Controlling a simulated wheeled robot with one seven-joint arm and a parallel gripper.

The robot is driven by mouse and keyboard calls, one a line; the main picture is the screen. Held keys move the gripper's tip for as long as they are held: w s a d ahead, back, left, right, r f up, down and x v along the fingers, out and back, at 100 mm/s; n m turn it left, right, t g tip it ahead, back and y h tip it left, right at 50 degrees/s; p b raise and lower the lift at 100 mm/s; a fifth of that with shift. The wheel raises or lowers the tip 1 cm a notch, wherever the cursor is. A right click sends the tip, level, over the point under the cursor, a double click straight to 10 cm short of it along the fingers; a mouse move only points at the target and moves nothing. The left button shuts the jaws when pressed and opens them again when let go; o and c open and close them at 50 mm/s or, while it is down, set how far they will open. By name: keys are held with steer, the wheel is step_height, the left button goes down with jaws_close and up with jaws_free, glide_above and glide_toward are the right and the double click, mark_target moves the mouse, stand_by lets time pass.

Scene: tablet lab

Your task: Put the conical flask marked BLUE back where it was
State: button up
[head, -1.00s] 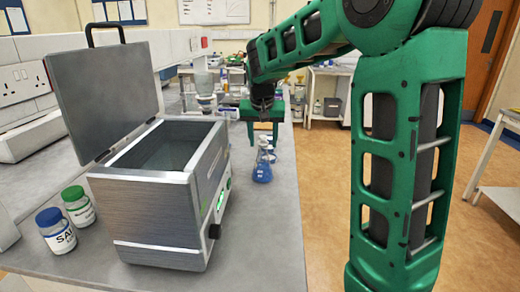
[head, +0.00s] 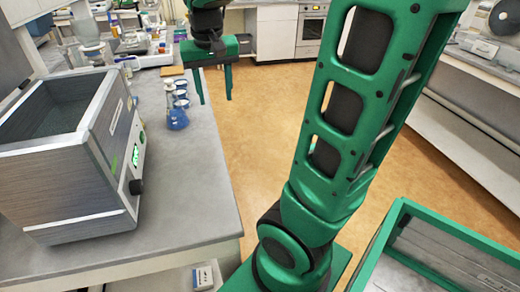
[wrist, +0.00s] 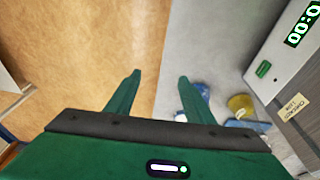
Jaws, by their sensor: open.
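The conical flask with blue liquid (head: 177,116) stands upright on the grey bench, near its right edge. Its marking is too small to read. My gripper (head: 215,98) is open and empty, to the right of the flask and apart from it, with its fingers pointing down past the bench edge over the floor. Blurred blue and yellow things on the bench show right of the right finger; I cannot tell which is the flask.
A steel water bath (head: 70,165) with a green display stands on the bench (head: 190,190), left of the flask. Small blue-labelled jars (head: 181,93) stand just behind the flask. A green-rimmed tray (head: 400,215) is at lower right. The floor (head: 265,130) beside the bench is clear.

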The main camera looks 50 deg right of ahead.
steer(key=s+a+f+g+y, duration=0.1)
steer(key=s+f, duration=0.3)
steer(key=s, duration=0.6)
steer(key=s+a+f+g+y, duration=0.1)
steer(key=s+f, duration=0.4)
steer(key=s, duration=0.6)
steer(key=shift+a, duration=0.3)
steer(key=shift+w+f, duration=0.1)
steer(key=shift+w, duration=0.1)
steer(key=shift+w+f, duration=0.2)
steer(key=shift+w, duration=0.25)
